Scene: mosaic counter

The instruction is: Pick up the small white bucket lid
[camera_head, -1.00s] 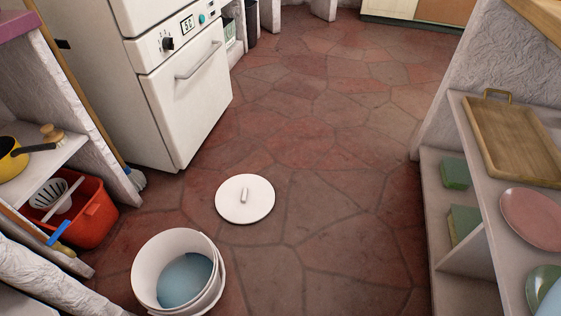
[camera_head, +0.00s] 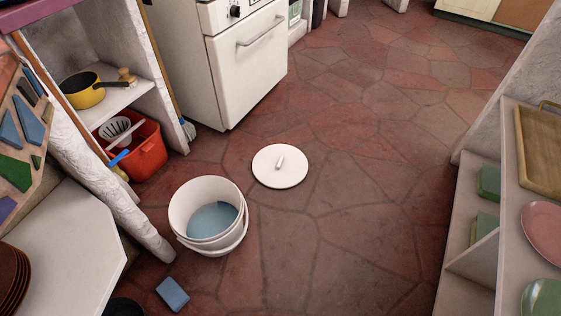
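The small white bucket lid (camera_head: 280,172) lies flat on the red stone floor, near the middle of the view. It is round, with a short white handle on top facing up. The white bucket (camera_head: 178,222) stands upright and open on the floor to the lower left of the lid, apart from it, with something blue inside. Neither of my grippers shows in the head view.
A white oven (camera_head: 250,75) stands behind the lid. A shelf at left holds a yellow pan (camera_head: 82,97), with a red bin (camera_head: 147,154) beneath. A blue sponge-like block (camera_head: 172,294) lies near the bucket. Shelves line the right. The floor (camera_head: 370,190) right of the lid is clear.

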